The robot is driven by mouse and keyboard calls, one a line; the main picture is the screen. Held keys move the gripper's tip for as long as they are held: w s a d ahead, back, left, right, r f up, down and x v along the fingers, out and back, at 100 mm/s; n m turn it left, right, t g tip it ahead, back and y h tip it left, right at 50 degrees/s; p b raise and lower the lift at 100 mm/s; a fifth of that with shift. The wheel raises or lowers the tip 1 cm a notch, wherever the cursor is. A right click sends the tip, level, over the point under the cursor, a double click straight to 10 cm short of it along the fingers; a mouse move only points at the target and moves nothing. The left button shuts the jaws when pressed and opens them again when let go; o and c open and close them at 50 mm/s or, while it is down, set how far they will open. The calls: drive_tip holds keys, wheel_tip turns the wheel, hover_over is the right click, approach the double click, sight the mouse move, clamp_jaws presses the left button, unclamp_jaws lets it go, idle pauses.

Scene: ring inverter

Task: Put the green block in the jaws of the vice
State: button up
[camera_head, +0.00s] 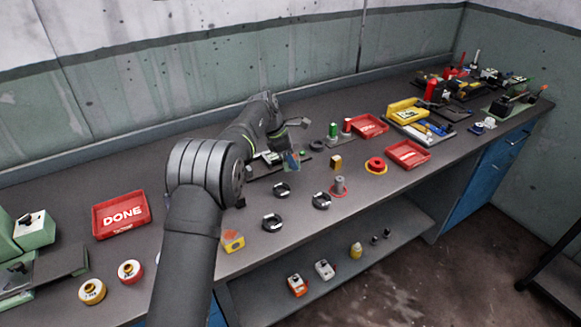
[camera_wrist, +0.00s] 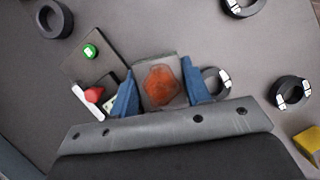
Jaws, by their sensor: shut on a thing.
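My gripper (camera_wrist: 162,92) has two blue fingers and is shut on a block (camera_wrist: 149,68). Its face towards the wrist camera is grey-brown with an orange-red patch; I cannot tell whether its sides are green. In the head view my gripper (camera_head: 291,161) is over the middle of the bench, partly behind my arm. Just left of the block in the wrist view is a dark plate (camera_wrist: 84,68) with a green button (camera_wrist: 90,51). A red-tipped part (camera_wrist: 94,95) is beside it. I cannot say for certain which fixture is the vice.
Black rings (camera_head: 272,222) lie on the near side of the bench. A yellow block (camera_head: 233,241) with an orange top sits at the front edge. A red DONE tray (camera_head: 121,213) and a pale green machine (camera_head: 34,230) are at the left. More red trays (camera_head: 408,154) are at the right.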

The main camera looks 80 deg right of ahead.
sight(289, 168)
drive_tip(key=shift+w+d+f, duration=0.2)
drive_tip(key=shift+w+f, duration=0.1)
drive_tip(key=shift+w, duration=0.15)
drive_tip(key=shift+f, duration=1.9)
drive_tip(key=shift+f, duration=0.15)
drive_tip(key=o, duration=1)
drive_tip(key=shift+f, duration=0.1)
drive_tip(key=v, duration=1.1)
drive_tip(key=shift+r, duration=0.3)
drive_tip(key=shift+o, duration=1)
drive_tip(key=shift+w+r, duration=0.15)
drive_tip(key=shift+r, duration=0.25)
